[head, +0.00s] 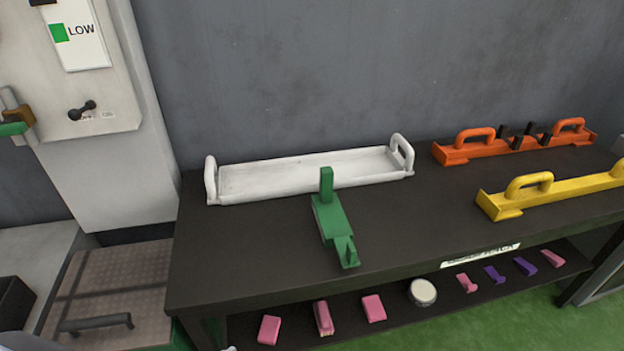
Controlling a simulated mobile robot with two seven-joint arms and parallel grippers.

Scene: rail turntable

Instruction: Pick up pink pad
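Pink pieces lie on the lower shelf under the dark table. On its left part are three blocks: a pink pad (269,330), a pink block with a paler lower edge (323,318), and another pink pad (374,308). Further right are two smaller pink pieces: an angled pink piece (467,283) and a pink piece (552,258) near the shelf's right end. I cannot tell which one the task means. Neither of my grippers is in view.
On the dark table (420,228) are a white tray (290,176), a green tool (333,220), an orange handled bar (485,148) and a yellow one (560,192). A round white-topped tin (422,292) and purple pieces (494,274) share the lower shelf. The tabletop overhangs this shelf.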

